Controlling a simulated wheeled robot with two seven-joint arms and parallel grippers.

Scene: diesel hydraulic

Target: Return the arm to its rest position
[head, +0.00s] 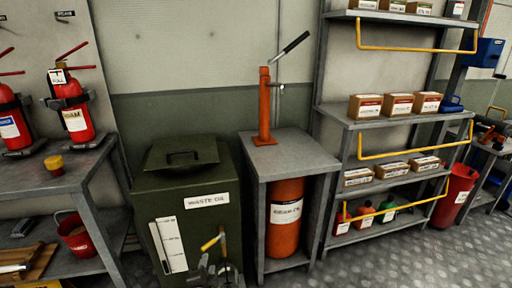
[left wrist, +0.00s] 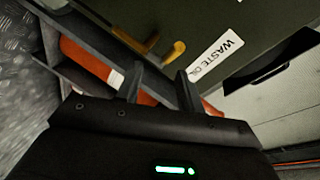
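My left gripper (head: 214,268) is at the bottom centre of the head view, in front of the dark green waste oil container (head: 205,232). In the left wrist view its two fingers (left wrist: 160,82) stand apart with nothing between them. A yellow-handled tap (head: 212,242) on the container's front is just above the gripper in the head view. The yellow handle also shows in the left wrist view (left wrist: 174,51), beyond the fingertips and apart from them. My right gripper is not in view.
A grey stand (head: 305,155) with an orange hand pump (head: 264,105) on top and an orange drum (head: 285,232) inside is right of the container. A workbench (head: 55,180) with red extinguishers is at left. Shelves with boxes and yellow rails are at right. Floor at lower right is clear.

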